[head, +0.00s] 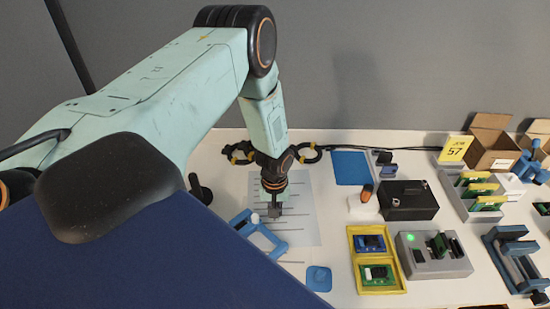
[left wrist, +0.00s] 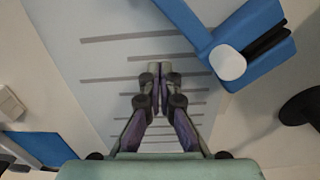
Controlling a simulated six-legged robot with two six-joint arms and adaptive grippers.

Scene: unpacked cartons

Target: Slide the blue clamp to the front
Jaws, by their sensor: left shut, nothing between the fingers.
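The blue clamp (head: 272,240), a blue frame with a white round pad, lies partly over the left edge of a pale sheet (head: 302,200) with dark parallel lines. It also shows in the left wrist view (left wrist: 250,35) at the upper right, cut off by the frame edge. My left gripper (head: 274,213) points down over the sheet, beside the clamp's far end. In the left wrist view its fingertips (left wrist: 159,68) are together and empty, with a gap between them and the clamp in the picture. In the head view, my own body hides ground near the clamp's left side.
A black-handled item (head: 200,190) stands left of the sheet. To the right are a yellow tray (head: 352,262), a grey device (head: 433,264), a black box (head: 408,203) and another blue clamp-like tool (head: 513,252). A blue pad (head: 351,168) lies behind. The sheet's right part is clear.

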